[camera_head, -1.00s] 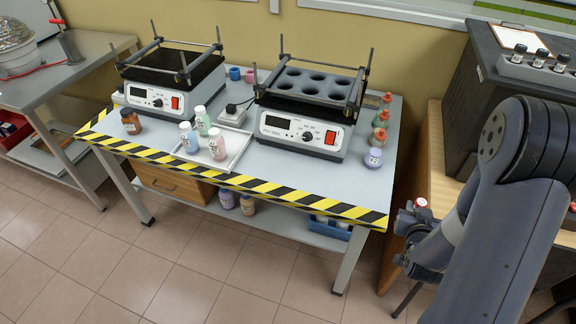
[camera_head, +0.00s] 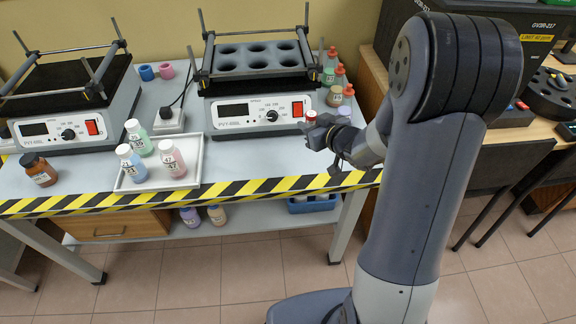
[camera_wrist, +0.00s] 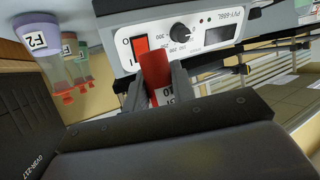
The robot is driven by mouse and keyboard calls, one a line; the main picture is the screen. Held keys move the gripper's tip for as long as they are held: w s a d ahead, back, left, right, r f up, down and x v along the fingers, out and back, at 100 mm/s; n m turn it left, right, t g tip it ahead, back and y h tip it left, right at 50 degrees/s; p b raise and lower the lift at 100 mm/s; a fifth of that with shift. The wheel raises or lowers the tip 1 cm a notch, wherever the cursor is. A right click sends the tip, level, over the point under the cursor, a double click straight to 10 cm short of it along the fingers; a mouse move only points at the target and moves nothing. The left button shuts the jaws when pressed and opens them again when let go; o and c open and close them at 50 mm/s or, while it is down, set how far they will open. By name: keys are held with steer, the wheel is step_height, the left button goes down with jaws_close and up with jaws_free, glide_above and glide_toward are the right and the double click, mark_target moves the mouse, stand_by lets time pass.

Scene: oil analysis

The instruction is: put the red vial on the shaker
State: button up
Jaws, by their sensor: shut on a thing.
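My gripper (camera_head: 328,136) is shut on the red vial (camera_head: 311,116) in front of the right shaker's right corner. In the wrist view the red vial (camera_wrist: 154,78), with a white label at its lower end, sits between the fingers of my gripper (camera_wrist: 158,92). The right shaker (camera_head: 262,115) has a top rack with round holes, which look empty. Its front panel with a red switch and knob also shows in the wrist view (camera_wrist: 185,36). The left shaker (camera_head: 70,128) has a flat black top.
A white tray (camera_head: 129,184) with several vials stands left of the right shaker, a brown bottle (camera_head: 39,169) further left. Several bottles (camera_head: 340,84) stand right of the right shaker, close to my gripper. Thin posts rise at the rack's corners.

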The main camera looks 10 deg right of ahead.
mark_target(316, 159)
steer(key=shift+w+d+f+n+g+y+b, duration=0.15)
steer(key=shift+d+f+n+g+y+b, duration=0.15)
steer(key=shift+d+f+n+y+b, duration=0.45)
steer(key=shift+g, duration=0.3)
steer(key=f+b, duration=0.1)
steer(key=f, duration=0.2)
steer(key=f+b, duration=0.2)
steer(key=f, duration=0.1)
steer(key=d+f+b, duration=0.1)
steer(key=f+b, duration=0.1)
steer(key=f, duration=0.1)
steer(key=shift+f, duration=0.35)
steer(key=shift+f, duration=0.2)
steer(key=o, duration=1)
steer(key=shift+c, duration=0.2)
steer(key=shift+r, duration=0.15)
